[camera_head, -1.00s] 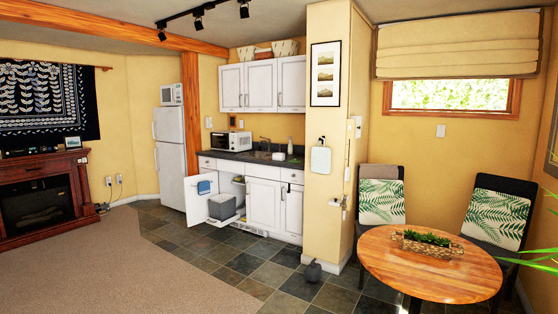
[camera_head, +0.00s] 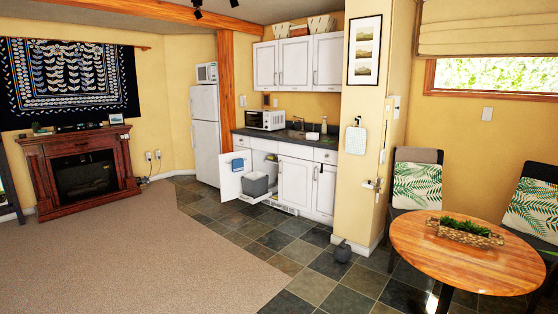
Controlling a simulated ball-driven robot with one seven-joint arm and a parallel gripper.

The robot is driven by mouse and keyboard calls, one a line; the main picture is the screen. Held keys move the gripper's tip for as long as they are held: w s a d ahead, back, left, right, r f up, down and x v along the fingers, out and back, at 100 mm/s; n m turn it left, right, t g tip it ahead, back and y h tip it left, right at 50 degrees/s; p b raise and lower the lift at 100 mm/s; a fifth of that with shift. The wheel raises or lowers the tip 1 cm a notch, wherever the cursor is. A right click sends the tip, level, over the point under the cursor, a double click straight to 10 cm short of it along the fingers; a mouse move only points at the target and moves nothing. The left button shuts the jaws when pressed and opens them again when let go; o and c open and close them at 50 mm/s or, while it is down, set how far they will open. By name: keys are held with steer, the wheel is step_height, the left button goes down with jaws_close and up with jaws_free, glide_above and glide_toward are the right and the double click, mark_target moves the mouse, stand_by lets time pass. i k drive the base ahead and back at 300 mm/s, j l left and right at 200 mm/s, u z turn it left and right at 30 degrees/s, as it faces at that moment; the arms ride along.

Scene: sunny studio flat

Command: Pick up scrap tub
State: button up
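A grey tub (camera_head: 256,186), which looks like the scrap tub, sits low at the open lower cabinet under the kitchen counter. It stands on a pale pull-out base just behind the open white cabinet door (camera_head: 230,183), well across the room. The cabinet interior behind it is partly hidden. My gripper does not show in this view.
A dark grey object (camera_head: 343,251) is on the slate floor by the wall corner. A round wooden table (camera_head: 465,262) with a planter (camera_head: 465,232) and chairs stands at right. A fireplace (camera_head: 85,172) is at left. The carpet (camera_head: 150,265) ahead is clear.

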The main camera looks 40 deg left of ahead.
mark_target(312, 136)
steer(key=i+j+u, duration=0.9)
steer(key=i, duration=0.5)
steer(key=i+u, duration=0.4)
steer(key=i, duration=0.55)
steer(key=i+z, duration=0.1)
steer(key=i, duration=2.25)
steer(key=j, duration=0.05)
